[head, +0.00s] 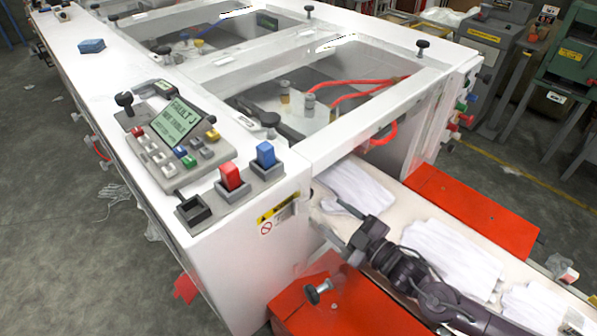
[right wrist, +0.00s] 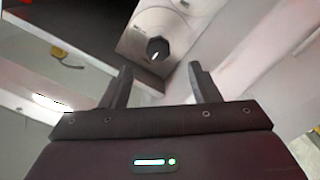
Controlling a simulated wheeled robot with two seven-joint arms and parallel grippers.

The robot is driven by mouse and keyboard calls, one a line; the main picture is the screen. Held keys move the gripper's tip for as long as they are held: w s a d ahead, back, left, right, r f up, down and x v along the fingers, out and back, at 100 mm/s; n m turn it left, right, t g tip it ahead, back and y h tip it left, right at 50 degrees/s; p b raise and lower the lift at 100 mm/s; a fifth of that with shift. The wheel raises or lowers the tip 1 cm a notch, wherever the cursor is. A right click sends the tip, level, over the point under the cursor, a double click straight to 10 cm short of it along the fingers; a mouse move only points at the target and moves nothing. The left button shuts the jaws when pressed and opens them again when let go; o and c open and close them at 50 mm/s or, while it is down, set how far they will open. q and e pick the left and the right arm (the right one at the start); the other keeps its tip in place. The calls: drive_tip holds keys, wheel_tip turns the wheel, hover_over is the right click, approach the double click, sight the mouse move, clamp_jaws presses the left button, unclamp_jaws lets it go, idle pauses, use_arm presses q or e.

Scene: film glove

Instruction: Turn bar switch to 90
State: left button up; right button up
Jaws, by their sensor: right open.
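My right gripper (head: 350,211) reaches in from the lower right in the head view, over the white cloths on the belt and beside the end of the white machine. In the right wrist view its two fingers (right wrist: 158,75) are apart with nothing between them. Beyond the fingertips there is a dark knob (right wrist: 157,48) on a pale round dial plate; it appears apart from the fingers. I cannot tell its angle or match it surely to a part in the head view. On the panel stand a black lever knob (head: 124,100) and a black square switch (head: 192,209). My left gripper is not in view.
The white machine top carries a green screen (head: 177,120), a red rocker (head: 231,177) and a blue rocker (head: 265,155). White cloths (head: 449,256) lie on the belt, between red panels (head: 472,212).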

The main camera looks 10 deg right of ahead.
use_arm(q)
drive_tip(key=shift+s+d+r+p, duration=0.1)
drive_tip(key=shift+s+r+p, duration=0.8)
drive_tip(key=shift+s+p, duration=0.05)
use_arm(e)
drive_tip(key=x, duration=0.8)
drive_tip(key=shift+w+r, duration=0.1)
drive_tip(key=shift+r, duration=0.05)
drive_tip(key=shift+c, duration=1)
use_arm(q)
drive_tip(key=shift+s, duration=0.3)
use_arm(e)
drive_tip(key=c, duration=0.8)
